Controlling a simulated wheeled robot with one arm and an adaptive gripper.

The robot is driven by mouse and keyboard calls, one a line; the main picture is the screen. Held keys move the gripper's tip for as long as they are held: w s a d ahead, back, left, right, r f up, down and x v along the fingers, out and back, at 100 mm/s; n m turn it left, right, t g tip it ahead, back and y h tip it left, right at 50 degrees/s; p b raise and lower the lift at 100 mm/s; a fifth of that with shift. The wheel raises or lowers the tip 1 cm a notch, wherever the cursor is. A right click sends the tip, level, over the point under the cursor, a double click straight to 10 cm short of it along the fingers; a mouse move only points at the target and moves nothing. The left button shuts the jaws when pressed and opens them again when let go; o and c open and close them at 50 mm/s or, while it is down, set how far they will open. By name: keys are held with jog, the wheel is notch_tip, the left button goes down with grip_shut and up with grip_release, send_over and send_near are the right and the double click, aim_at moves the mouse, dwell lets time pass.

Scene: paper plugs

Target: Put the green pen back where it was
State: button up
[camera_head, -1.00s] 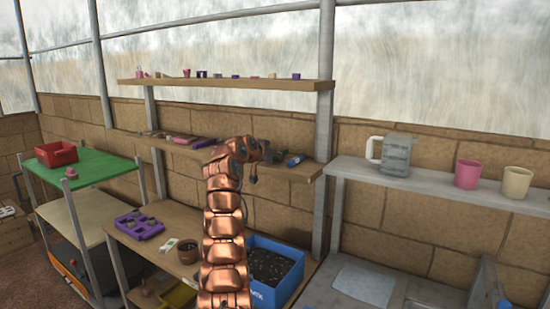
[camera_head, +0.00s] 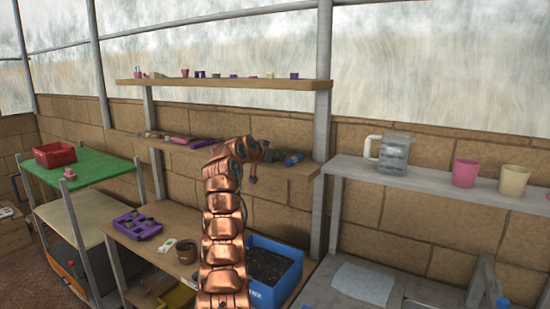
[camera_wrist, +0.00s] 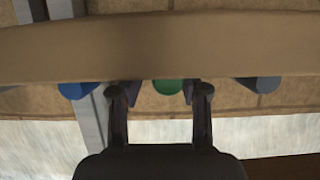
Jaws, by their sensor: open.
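In the wrist view a round green end (camera_wrist: 168,87), which looks like the green pen, shows at the edge of a wooden shelf (camera_wrist: 160,45). It appears between the fingertips of my open gripper (camera_wrist: 161,92); I cannot tell whether either finger touches it. The picture looks upside down, and the rest of the green thing is hidden by the shelf. In the head view my gripper (camera_head: 258,152) is at the middle wooden shelf (camera_head: 300,169), small and partly hidden by my arm. The green thing is not clear there.
A blue round end (camera_wrist: 77,90) and a grey one (camera_wrist: 259,84) lie either side of the green one. The blue item (camera_head: 293,159) also shows in the head view. A grey post (camera_head: 324,120) stands just right. A blue bin (camera_head: 288,283) stands below.

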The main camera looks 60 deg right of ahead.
jog(key=shift+w+a+f+p, duration=0.1)
jog(key=shift+w+f+p, duration=0.2)
jog(key=shift+w+p, duration=0.1)
jog(key=r+b+v, duration=0.1)
jog(key=b+v, duration=0.3)
jog(key=v, duration=0.4)
jog(key=shift+s+d, duration=0.25)
jog(key=shift+s, duration=0.05)
